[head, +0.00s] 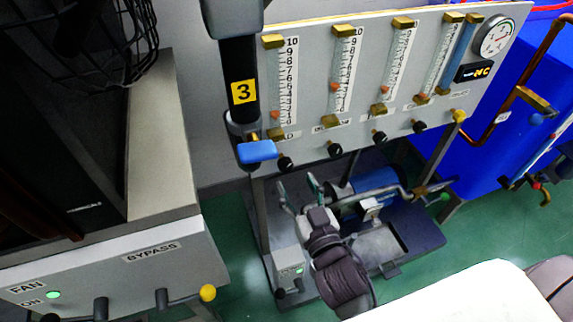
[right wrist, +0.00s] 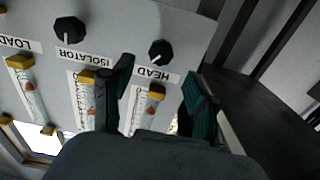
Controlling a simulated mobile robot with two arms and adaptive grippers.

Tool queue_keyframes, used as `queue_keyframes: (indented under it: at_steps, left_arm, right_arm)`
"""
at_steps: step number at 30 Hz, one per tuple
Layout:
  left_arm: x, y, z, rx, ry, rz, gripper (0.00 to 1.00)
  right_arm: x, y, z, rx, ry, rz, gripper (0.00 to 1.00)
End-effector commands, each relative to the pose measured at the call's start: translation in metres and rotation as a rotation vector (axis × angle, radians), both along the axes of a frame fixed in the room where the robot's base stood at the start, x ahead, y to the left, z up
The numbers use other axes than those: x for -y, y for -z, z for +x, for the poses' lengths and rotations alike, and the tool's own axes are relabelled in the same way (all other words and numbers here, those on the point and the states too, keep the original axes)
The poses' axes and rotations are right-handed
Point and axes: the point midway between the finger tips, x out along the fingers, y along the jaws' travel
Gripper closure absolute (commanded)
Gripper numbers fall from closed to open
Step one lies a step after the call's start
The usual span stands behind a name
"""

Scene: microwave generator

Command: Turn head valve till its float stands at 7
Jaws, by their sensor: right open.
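The head valve is a black knob (head: 285,162) below the leftmost tube on the grey panel in the head view. In the right wrist view, where the panel appears upside down, the knob (right wrist: 160,50) sits beside its HEAD label (right wrist: 153,73). Its red float (head: 275,114) is low in the tube, near 1 to 2. My right gripper (head: 297,182) is open and empty, its fingers just below the panel's lower left part. In the right wrist view, the gripper (right wrist: 159,69) has its fingers spread either side of the HEAD label, with the knob showing beyond, untouched. My left gripper is not in view.
The ISOLATOR knob (right wrist: 70,30) is close beside the head valve. A blue lever (head: 257,152) on a dark column marked 3 (head: 243,92) stands just left. A blue cylinder (head: 375,185) lies below the panel. A grey BYPASS box (head: 130,265) is at lower left.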

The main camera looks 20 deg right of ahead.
Motion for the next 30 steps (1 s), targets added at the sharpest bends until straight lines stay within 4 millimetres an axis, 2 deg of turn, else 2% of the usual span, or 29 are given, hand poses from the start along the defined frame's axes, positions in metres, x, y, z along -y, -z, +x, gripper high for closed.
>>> queue_keyframes:
  at_steps: [3, 10, 15, 23, 30]
  left_arm:
    - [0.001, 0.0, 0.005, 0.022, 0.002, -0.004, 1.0]
    - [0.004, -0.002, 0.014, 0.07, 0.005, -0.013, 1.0]
    - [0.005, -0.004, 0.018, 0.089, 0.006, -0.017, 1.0]
    - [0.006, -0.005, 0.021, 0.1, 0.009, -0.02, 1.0]
    - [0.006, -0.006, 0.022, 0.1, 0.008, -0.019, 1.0]
  right_arm:
    - [-0.001, -0.001, 0.024, 0.005, -0.002, -0.002, 0.41]
    - [-0.002, 0.0, 0.056, 0.002, -0.002, -0.001, 0.41]
    - [-0.002, 0.0, 0.065, -0.001, 0.0, 0.0, 0.41]
    - [-0.002, 0.0, 0.066, -0.001, 0.0, 0.0, 0.41]
    - [-0.002, 0.0, 0.066, -0.001, 0.0, 0.0, 0.79]
